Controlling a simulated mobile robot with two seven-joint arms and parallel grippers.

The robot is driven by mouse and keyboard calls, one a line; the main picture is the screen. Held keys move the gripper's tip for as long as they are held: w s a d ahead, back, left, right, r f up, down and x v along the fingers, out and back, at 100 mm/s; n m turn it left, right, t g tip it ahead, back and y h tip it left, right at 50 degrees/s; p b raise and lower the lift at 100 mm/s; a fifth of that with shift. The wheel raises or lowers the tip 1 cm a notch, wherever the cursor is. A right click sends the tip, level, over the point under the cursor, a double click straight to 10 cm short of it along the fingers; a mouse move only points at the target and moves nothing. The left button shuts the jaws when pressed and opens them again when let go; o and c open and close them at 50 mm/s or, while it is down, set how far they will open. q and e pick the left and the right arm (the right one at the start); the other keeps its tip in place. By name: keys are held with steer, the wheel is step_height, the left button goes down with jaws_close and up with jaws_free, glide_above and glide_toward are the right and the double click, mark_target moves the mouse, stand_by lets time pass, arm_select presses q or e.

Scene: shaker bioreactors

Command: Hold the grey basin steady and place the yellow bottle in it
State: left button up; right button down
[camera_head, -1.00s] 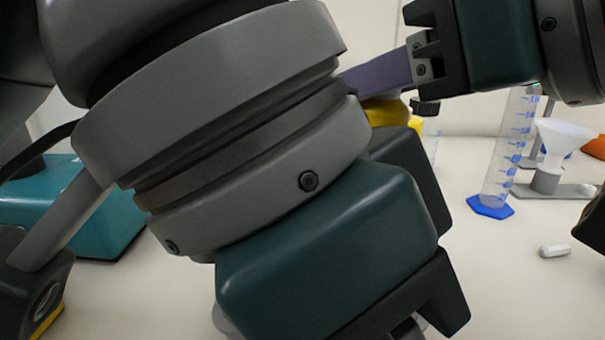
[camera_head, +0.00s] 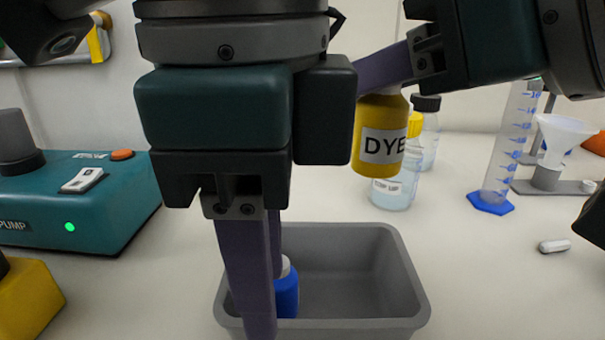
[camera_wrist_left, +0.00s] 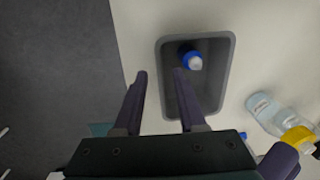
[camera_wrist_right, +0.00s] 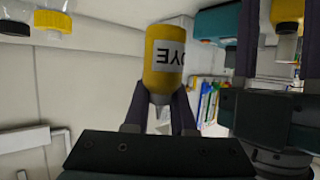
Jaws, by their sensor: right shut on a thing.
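The grey basin (camera_head: 365,300) stands on the table at the bottom centre of the head view; it also shows in the left wrist view (camera_wrist_left: 230,65). My left gripper (camera_head: 262,300) points down at its left wall. In the left wrist view its open fingers (camera_wrist_left: 160,75) appear on either side of that wall, apart from each other; I cannot tell whether they touch it. The yellow bottle (camera_head: 368,135), labelled DYE, hangs upright above the table, beyond the basin. My right gripper (camera_wrist_right: 160,105) is shut on it near its white cap.
A blue bottle (camera_head: 287,295) with a white cap stands inside the basin's left part. Clear bottles (camera_head: 395,190) stand behind it. A teal pump (camera_head: 75,200) is at left; a measuring cylinder (camera_head: 508,150), funnel (camera_head: 563,135) and white stir bar (camera_head: 553,246) are at right.

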arm_select(q)
steer(key=f, duration=0.6)
steer(key=shift+w+f, duration=0.2)
steer(key=shift+w, duration=0.15)
jaws_close()
stand_by(1.1)
